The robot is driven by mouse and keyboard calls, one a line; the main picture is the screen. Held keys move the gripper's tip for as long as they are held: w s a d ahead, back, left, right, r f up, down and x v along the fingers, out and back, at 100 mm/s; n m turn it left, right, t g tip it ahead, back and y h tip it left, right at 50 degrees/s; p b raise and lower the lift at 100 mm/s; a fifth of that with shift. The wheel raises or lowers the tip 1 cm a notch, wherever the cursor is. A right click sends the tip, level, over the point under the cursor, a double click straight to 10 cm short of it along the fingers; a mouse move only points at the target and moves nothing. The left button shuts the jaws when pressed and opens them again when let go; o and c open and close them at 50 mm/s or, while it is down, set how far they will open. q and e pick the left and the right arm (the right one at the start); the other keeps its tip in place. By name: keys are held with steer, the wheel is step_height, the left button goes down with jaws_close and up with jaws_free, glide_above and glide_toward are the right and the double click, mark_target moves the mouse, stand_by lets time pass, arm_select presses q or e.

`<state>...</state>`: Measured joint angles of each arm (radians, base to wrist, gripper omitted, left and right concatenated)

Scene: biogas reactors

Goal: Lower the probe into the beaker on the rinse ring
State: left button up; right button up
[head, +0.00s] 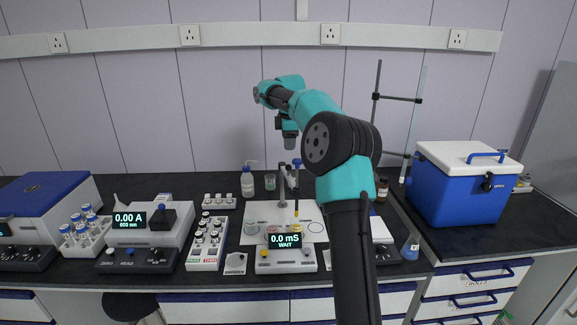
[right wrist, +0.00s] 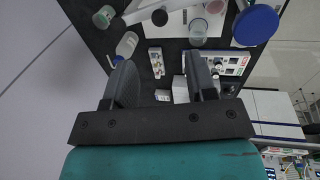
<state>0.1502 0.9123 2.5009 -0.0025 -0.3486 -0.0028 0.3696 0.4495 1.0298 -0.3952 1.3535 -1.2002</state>
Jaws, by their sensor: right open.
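The probe (head: 297,190) hangs upright from the stand arm, blue cap on top and yellow near its lower end, above the white mat (head: 262,209). A round blue cap, apparently the probe's, shows in the right wrist view (right wrist: 255,26), right of the fingers and not between them. A clear beaker (head: 251,228) stands at the mat's left front; a clear beaker also shows in the right wrist view (right wrist: 197,32). I cannot tell which ring is the rinse ring. My right gripper (head: 290,143) is open and empty above the probe; its fingers also show in the right wrist view (right wrist: 163,82). My left gripper is out of view.
The meter (head: 285,261) reads 0.0 mS, WAIT, before the mat. The stand post (head: 282,184) rises left of the probe. A vial rack (head: 207,243) is left; a blue cooler (head: 462,190) is right.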

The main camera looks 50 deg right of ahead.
mark_target(289, 165)
steer(key=f, duration=0.3)
steer(key=w+d+f, duration=0.1)
steer(key=f, duration=0.6)
steer(key=shift+w+d+f, duration=0.25)
steer(key=shift+w+f, duration=0.05)
steer(key=shift+f, duration=0.1)
steer(key=shift+c, duration=0.3)
jaws_close()
